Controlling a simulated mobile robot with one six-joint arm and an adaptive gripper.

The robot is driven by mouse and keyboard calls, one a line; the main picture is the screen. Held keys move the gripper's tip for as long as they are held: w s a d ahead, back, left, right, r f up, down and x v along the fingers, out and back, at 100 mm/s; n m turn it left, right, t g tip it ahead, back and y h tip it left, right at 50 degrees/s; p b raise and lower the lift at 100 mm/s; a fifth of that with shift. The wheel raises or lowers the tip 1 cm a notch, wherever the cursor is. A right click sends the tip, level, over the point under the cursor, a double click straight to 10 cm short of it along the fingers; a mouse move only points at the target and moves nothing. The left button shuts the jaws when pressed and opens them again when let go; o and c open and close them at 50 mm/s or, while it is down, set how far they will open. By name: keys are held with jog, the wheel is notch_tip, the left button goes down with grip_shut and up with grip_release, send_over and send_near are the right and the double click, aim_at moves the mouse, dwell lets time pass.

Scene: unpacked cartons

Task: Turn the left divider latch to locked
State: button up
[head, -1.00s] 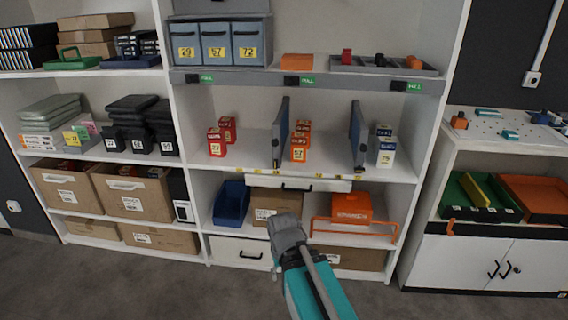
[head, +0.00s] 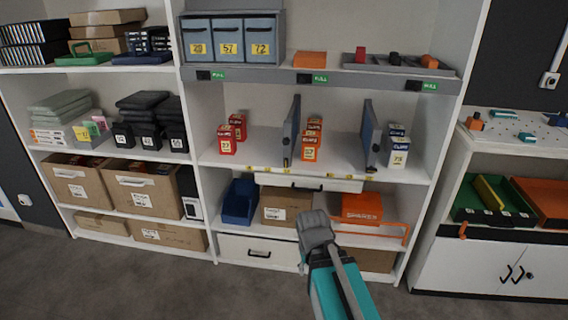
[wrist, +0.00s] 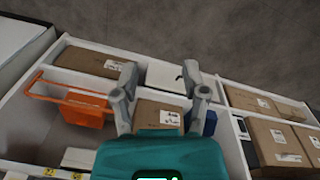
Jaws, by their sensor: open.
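The left divider (head: 292,130) is a grey-blue upright panel on the middle shelf, between the red boxes and the orange boxes. A small dark part shows at its lower front edge; I cannot tell if it is the latch or how it is turned. A similar right divider (head: 368,134) stands beside the blue-and-white boxes. My gripper (head: 315,228) is in front of the lower shelf, below the left divider, and its fingertips are hard to make out there. In the wrist view my gripper (wrist: 162,92) has its two grey fingers apart with nothing between them. No divider is clear in that view.
Red boxes (head: 227,145), orange boxes (head: 309,150) and blue-and-white boxes (head: 396,155) flank the dividers. Below are a white drawer (head: 340,184), a blue bin (head: 240,200) and an orange spares box (head: 362,207) with an orange frame. The floor in front is clear.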

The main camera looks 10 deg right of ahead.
jog(key=w+d+n+t+h+b, duration=0.35)
jog(key=w+d+n, duration=0.2)
jog(key=w, duration=0.45)
jog(key=n+t+h+b, duration=0.2)
jog(key=n+t+b, duration=0.3)
jog(key=n+t, duration=1.5)
send_near(285, 162)
jog(key=s+a+r+n+g, duration=0.2)
jog(key=s+r+n+g, duration=0.3)
jog(key=r+n+g, duration=0.15)
jog(key=shift+w+f, duration=0.15)
jog(key=shift+f, duration=0.25)
jog(key=x, duration=1.4)
jog(key=shift+f, duration=0.25)
jog(key=shift+a, duration=0.1)
grip_shut()
